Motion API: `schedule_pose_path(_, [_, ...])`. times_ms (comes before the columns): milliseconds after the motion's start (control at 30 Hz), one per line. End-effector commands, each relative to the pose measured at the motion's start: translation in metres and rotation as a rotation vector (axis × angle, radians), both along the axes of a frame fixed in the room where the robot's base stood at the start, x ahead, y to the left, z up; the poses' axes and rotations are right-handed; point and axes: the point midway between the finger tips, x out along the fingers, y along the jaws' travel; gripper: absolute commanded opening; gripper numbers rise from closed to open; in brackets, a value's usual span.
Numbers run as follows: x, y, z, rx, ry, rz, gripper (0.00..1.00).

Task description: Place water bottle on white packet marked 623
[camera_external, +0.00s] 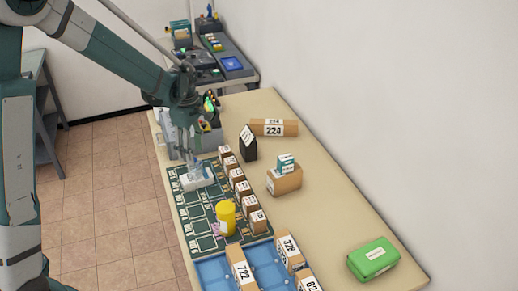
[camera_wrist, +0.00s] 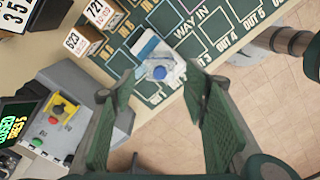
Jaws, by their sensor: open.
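The clear water bottle with a blue cap (camera_wrist: 159,72) shows from above in the wrist view, just past and between my fingertips. It appears upright on a white packet with a blue band (camera_wrist: 148,44). In the external view, the bottle (camera_external: 197,167) looks faint above the white packet (camera_external: 198,180), which lies on the dark green marked mat. I cannot read any number on the packet. My gripper (camera_wrist: 160,84) is open, with a finger on each side of the bottle and no visible contact. The gripper also shows over the packet in the external view (camera_external: 184,150).
A small brown box marked 623 (camera_wrist: 79,39) stands in a row of boxes beside the mat. A yellow container (camera_external: 226,218) stands nearer the blue tray (camera_external: 212,271). A grey control box (camera_wrist: 62,112) is close to my left finger. The table's right side has free room.

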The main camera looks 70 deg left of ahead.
Motion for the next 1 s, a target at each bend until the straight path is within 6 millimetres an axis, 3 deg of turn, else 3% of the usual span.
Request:
schedule_pose_path(333, [0.0, 0.0, 0.032, 0.0, 0.0, 0.0, 0.45])
schedule_pose_path(1000, [0.0, 0.0, 0.035, 0.0, 0.0, 0.0, 0.45])
